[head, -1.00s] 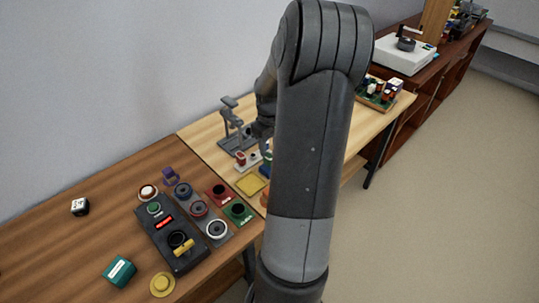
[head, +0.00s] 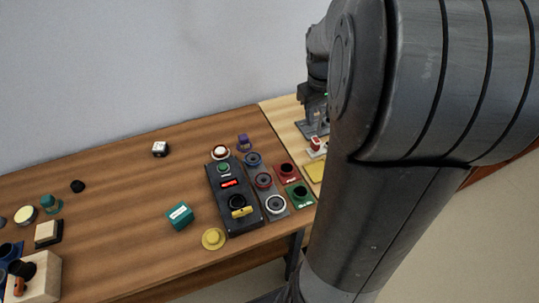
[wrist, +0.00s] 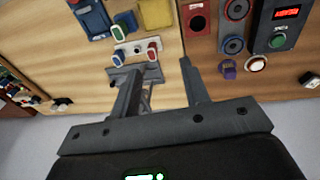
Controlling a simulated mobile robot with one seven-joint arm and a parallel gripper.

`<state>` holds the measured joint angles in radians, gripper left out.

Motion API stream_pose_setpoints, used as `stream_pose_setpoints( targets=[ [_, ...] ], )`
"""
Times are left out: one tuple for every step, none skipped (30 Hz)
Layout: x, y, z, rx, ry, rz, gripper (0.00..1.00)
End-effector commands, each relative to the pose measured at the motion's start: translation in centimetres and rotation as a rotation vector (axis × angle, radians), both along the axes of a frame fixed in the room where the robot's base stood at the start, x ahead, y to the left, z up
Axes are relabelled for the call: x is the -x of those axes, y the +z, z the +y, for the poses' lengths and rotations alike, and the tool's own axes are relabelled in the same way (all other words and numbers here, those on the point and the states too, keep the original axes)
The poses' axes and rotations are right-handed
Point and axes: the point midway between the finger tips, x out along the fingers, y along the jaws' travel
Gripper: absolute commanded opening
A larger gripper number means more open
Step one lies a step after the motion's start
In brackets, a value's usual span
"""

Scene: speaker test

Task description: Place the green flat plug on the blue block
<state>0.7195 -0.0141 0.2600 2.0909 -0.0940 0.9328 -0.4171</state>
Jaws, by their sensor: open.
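In the wrist view, a small plug with a green end (wrist: 118,32) stands beside a blue block (wrist: 93,22) on the pale wood table. I cannot tell which green piece is the flat plug. My gripper (wrist: 160,68) is open, its two fingers apart with nothing gripped, over the table near the grey stand. In the head view my arm hides most of this area.
A grey stand (wrist: 128,76) is close to the left finger. In the head view, a black control box (head: 232,200), a red socket block (head: 286,172) and a green one (head: 300,195) stand on the brown table. A teal box (head: 180,215) lies left, with bare wood around it.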

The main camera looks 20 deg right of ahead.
Motion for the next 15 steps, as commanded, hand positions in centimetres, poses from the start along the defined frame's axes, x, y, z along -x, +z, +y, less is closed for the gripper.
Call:
stream_pose_setpoints(
  targets=[
    [0.5,1.2,2.2,0.017,0.009,-0.026,0.42],
    [0.8,1.7,3.3,0.023,0.009,-0.040,0.42],
    [1.3,2.4,4.8,0.029,0.010,-0.060,0.42],
    [1.8,2.9,5.8,0.033,0.009,-0.077,0.42],
    [2.2,3.3,6.8,0.036,0.009,-0.093,0.42],
    [2.9,3.9,8.1,0.037,0.010,-0.115,0.42],
    [3.4,4.2,9.1,0.038,0.011,-0.131,0.42],
    [3.9,4.6,10.0,0.037,0.010,-0.149,0.42],
    [4.7,5.0,11.2,0.033,0.011,-0.172,0.42],
    [5.3,5.3,12.1,0.028,0.013,-0.191,0.42],
    [5.9,5.6,12.9,0.023,0.011,-0.209,0.42],
    [6.8,5.8,14.0,0.015,0.014,-0.233,0.42],
    [7.4,6.0,14.8,0.007,0.014,-0.251,0.42],
    [8.1,6.2,15.5,-0.003,0.015,-0.269,0.42],
    [8.9,6.3,16.4,-0.015,0.017,-0.292,0.42]
  ],
)
